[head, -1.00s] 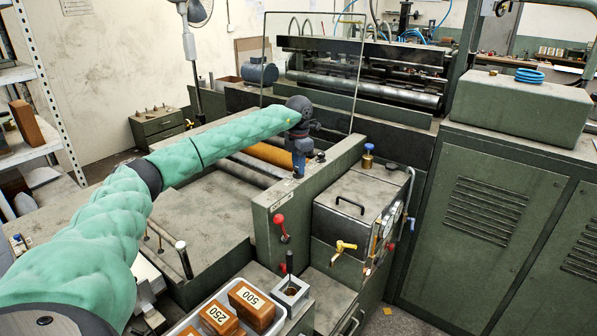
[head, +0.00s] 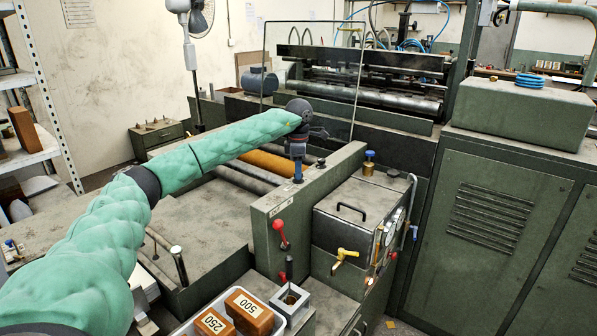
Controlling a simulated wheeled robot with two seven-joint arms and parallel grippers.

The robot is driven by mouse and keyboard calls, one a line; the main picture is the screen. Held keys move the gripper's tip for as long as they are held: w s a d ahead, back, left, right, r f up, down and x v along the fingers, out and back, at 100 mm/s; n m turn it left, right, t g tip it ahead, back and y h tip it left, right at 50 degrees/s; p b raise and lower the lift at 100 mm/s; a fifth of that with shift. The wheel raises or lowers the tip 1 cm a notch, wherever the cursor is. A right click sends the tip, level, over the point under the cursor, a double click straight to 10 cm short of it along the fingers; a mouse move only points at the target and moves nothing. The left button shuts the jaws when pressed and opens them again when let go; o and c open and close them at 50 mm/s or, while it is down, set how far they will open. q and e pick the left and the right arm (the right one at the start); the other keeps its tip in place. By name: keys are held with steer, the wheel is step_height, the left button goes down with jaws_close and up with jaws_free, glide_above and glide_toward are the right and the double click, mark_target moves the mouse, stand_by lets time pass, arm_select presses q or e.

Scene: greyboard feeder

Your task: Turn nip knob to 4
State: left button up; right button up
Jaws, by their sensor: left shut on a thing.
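My left arm reaches in from the left, and its gripper (head: 298,178) points down at the top of the green side frame (head: 318,190) of the rollers. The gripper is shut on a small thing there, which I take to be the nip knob. The fingers and wrist hide most of it, so its pointer and scale cannot be read. A small label plate lies on the frame top just in front of the gripper, its lettering too small to read. My right gripper is not in view.
A clear upright panel (head: 308,75) stands behind the wrist. A red-handled lever (head: 279,226), a yellow-handled valve (head: 346,254) and a blue-capped brass fitting (head: 369,162) are near the frame. Orange blocks marked 250 and 500 (head: 249,310) sit in a tray in front.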

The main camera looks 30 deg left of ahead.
arm_select(q)
steer(key=shift+r, duration=0.1)
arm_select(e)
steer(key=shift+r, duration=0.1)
arm_select(q)
steer(key=o, duration=1)
steer(key=shift+a, duration=0.1)
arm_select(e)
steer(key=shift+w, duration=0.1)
arm_select(q)
steer(key=shift+r, duration=0.2)
step_height(320, 180, up, 6)
steer(key=shift+r+b, duration=0.1)
steer(key=shift+b, duration=0.95)
steer(key=shift+r, duration=0.55)
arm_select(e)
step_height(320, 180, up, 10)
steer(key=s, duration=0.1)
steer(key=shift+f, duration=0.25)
